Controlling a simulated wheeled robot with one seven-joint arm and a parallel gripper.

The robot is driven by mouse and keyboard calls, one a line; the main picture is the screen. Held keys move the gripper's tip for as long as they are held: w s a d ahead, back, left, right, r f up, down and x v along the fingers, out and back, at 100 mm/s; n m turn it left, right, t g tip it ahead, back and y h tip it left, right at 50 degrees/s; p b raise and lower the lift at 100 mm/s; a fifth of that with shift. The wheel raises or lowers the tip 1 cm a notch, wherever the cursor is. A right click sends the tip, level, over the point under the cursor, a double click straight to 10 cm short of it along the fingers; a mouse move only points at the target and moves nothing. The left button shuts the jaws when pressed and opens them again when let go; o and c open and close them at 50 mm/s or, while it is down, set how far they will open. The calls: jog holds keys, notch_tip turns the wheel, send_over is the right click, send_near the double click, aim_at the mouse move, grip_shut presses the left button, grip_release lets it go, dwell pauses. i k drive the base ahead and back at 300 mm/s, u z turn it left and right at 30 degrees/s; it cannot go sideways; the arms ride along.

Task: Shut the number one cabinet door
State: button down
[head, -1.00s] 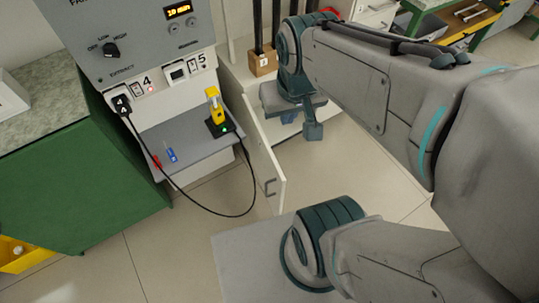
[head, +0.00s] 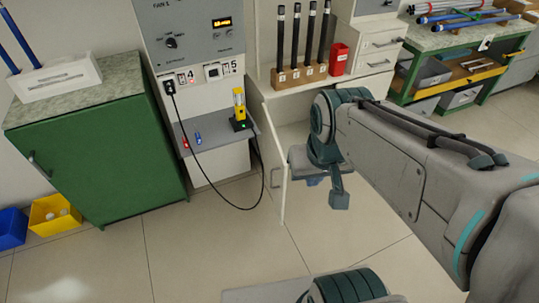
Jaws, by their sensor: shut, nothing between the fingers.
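No number on the door is readable. My gripper (head: 339,198) is right of the door, in front of the cabinet's opening, and looks empty. My wrist hides part of the opening and the cabinet's inside. The gripper appears apart from the door. Its fingers are small in the view and partly hidden by the wrist.
A grey panel (head: 190,60) with a shelf and a hanging black cable (head: 210,182) stands left of the door. A green cabinet (head: 100,150), yellow bin (head: 54,212) and blue bin (head: 12,228) are further left. A rod holder (head: 299,76) and red cup (head: 339,58) stand above. Front floor is open.

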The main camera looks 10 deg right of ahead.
aim_at(275, 165)
jog(key=u, duration=0.2)
jog(key=i, duration=0.85)
jog(key=z, duration=0.35)
